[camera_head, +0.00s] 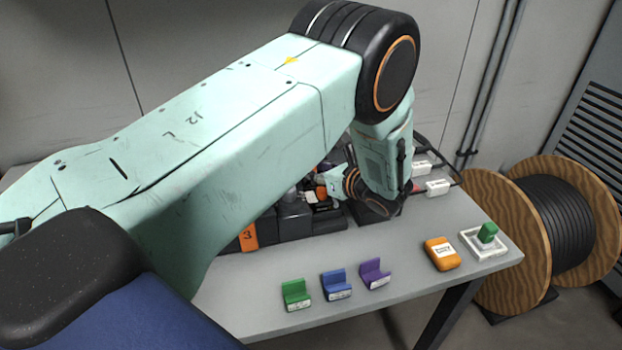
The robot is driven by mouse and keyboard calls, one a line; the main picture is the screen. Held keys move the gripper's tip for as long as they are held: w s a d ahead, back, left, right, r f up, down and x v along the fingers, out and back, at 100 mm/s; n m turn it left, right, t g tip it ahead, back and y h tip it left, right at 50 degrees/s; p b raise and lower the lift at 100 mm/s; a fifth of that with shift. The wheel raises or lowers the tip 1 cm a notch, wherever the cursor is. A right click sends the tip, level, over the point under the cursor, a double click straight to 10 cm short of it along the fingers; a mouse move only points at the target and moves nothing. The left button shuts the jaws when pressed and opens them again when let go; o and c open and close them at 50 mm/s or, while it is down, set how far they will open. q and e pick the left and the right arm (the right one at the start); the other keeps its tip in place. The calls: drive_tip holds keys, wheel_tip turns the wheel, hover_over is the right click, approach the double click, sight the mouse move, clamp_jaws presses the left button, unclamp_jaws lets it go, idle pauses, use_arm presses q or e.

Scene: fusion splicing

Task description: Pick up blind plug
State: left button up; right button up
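A small green block (488,232) stands upright in a white square tray (475,250) at the right end of the table. It may be the blind plug, but I cannot tell for sure. My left arm comes in from the left and crosses most of the view, bending down at the table's back. Its wrist is near the dark equipment, well left of the tray. The fingers of my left gripper are hidden behind the arm. My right gripper is not in view.
Green (296,294), blue (336,285) and purple (375,273) holders line the table's (408,285) front. An orange box (441,254) sits beside the tray. Dark equipment (296,222) is partly hidden under my arm. White-labelled connectors (437,188) lie at the back. A cable reel (540,225) stands right.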

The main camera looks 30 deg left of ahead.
use_arm(q)
drive_tip(key=shift+w+a, duration=0.1)
drive_tip(key=shift+c, duration=0.6)
clamp_jaws()
